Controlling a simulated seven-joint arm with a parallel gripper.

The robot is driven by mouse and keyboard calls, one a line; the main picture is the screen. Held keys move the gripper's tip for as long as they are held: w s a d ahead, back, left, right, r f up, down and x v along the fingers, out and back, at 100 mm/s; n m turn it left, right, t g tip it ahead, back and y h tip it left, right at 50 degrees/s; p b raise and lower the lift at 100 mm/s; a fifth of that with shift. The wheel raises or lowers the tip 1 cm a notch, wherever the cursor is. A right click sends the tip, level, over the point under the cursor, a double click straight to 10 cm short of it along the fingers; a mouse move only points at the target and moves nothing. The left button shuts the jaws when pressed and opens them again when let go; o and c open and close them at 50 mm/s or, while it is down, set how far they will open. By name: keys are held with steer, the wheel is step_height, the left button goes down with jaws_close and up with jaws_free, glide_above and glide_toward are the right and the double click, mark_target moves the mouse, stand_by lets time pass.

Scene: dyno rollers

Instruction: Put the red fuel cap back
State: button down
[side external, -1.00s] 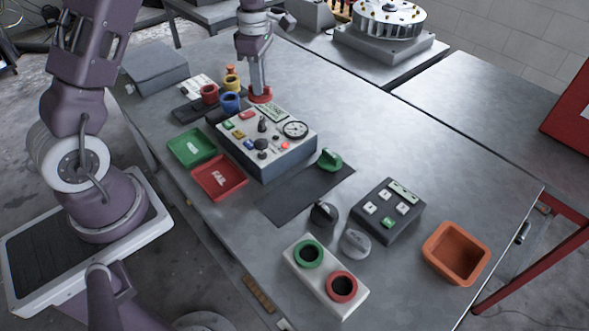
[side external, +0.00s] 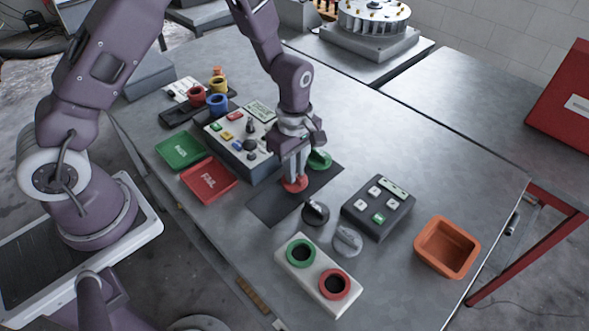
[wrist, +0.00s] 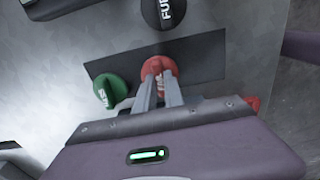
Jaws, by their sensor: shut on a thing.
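The red fuel cap (side external: 295,184) is between the fingers of my gripper (side external: 293,172), over or on the dark mat (side external: 270,205); I cannot tell whether it touches the mat. In the wrist view the red cap (wrist: 158,67) sits at the fingertips, partly hidden by the fingers of my gripper (wrist: 158,85). A white block (side external: 307,264) at the front has a green-ringed opening (side external: 300,252) and a red-ringed opening (side external: 335,284); no cap sits on either ring.
A green cap (side external: 319,159) is just behind my gripper. A black cap (side external: 315,212) and a grey cap (side external: 347,240) stand between the mat and the block. A button box (side external: 378,207) and an orange bin (side external: 447,247) are to the right. A control panel (side external: 240,140) is to the left.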

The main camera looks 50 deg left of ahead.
steer(key=shift+f, duration=0.2)
steer(key=c, duration=1.4)
jaws_free()
steer(key=shift+c, duration=0.2)
steer(key=s+a+r+m+t, duration=0.1)
steer(key=s+r+m, duration=0.3)
steer(key=r, duration=0.8)
steer(key=s+a+r+m+t, duration=0.1)
steer(key=s+r+m, duration=0.25)
steer(key=r, duration=0.85)
steer(key=s+a+r+m+t, duration=0.1)
steer(key=s+r+m, duration=0.1)
steer(key=s+m, duration=0.3)
steer(key=s+r+m+t, duration=0.1)
steer(key=s+m+t, duration=0.1)
steer(key=s+m, duration=0.3)
steer(key=s, duration=0.4)
steer(key=shift+a+r+t, duration=0.3)
steer(key=shift+a+r, duration=0.05)
steer(key=shift+r, duration=0.05)
